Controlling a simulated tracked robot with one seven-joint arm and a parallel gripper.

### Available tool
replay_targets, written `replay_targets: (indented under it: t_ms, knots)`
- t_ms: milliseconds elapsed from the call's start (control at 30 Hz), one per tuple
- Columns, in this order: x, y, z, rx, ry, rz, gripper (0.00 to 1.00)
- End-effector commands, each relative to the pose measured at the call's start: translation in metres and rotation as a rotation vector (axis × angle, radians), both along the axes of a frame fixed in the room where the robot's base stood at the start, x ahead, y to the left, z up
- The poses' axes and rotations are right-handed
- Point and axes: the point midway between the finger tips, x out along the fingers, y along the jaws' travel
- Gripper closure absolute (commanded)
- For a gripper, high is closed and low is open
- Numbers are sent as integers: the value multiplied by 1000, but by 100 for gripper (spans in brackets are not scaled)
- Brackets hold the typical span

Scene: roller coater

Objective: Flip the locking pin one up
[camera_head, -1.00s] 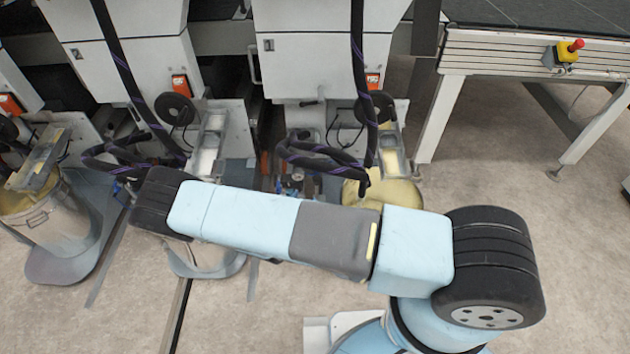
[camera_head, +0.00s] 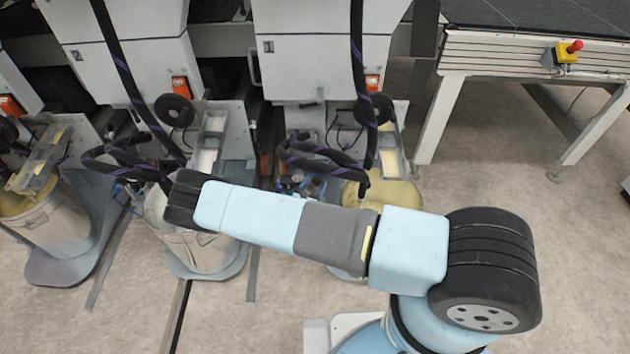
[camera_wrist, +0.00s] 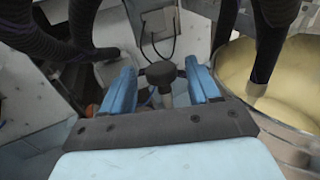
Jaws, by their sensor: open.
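In the wrist view my gripper (camera_wrist: 159,67) is open, with its two blue fingers apart. A black knob (camera_wrist: 160,73) on a pale metal stem shows between the fingers, with space on both sides. I cannot tell for sure whether this is locking pin one, or how far beyond the fingertips it is. In the head view my arm covers the gripper and the place where it works.
Thick black hoses (camera_wrist: 268,45) hang close on both sides in the wrist view. A bucket of yellow material (camera_wrist: 285,70) is at right.

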Motion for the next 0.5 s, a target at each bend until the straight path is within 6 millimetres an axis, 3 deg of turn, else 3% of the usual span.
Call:
replay_targets:
  t_ms: [200,500]
  knots:
    - [20,-9,0,0,1,0,39]
    - [24,-11,0,0,0,0,39]
